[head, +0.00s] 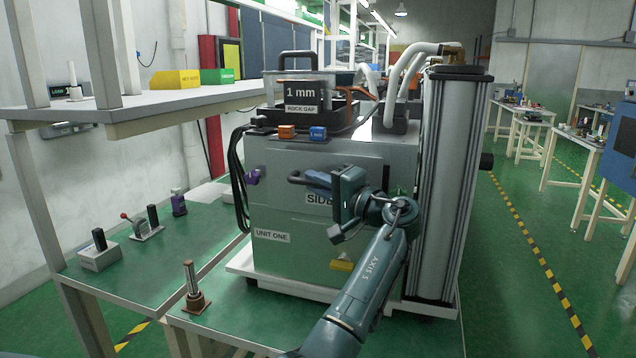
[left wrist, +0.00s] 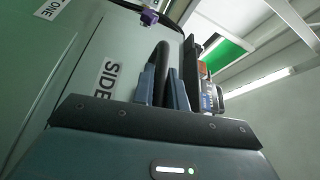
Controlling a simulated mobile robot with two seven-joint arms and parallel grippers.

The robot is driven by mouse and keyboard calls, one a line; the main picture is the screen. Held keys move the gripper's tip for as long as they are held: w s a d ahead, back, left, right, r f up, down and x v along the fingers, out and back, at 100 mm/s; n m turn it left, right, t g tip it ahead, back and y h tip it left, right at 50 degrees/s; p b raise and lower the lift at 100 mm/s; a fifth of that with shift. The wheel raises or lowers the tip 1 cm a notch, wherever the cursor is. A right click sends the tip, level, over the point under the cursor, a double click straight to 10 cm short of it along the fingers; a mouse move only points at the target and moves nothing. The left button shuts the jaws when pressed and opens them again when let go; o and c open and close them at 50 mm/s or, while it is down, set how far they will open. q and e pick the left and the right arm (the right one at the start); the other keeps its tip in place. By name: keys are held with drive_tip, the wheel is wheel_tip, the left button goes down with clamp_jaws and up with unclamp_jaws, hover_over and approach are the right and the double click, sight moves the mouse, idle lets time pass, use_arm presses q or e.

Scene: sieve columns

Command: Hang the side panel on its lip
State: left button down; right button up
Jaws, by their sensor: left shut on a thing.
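The grey side panel (head: 290,160), with a label starting "SIDE" (head: 316,200), is upright against the face of the unit marked "UNIT ONE" (head: 271,236). My left gripper (head: 320,183) is in front of the panel, its fingers shut around the panel's dark handle (head: 299,181). In the left wrist view the black handle (left wrist: 160,66) passes between the two blue fingers (left wrist: 162,88), beside the "SIDE" label (left wrist: 108,80). My gripper and arm hide the panel's right part. I cannot tell whether the panel's edge rests on the lip. My right gripper is out of view.
A purple knob (head: 253,176) is left of the handle and a yellow piece (head: 341,265) below. A lidded box marked "1 mm" (head: 300,92) and orange and blue blocks are on top. A silver column (head: 446,185) stands at right. The green bench (head: 225,300) has free room at front left.

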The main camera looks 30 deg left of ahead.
use_arm(q)
drive_tip(key=c, duration=1.4)
unclamp_jaws()
drive_tip(key=shift+c, duration=0.2)
drive_tip(key=shift+o, duration=0.6)
drive_tip(key=shift+f, duration=0.1)
drive_tip(key=b+v, duration=0.2)
drive_tip(key=v, duration=1.1)
drive_tip(key=shift+d, duration=0.2)
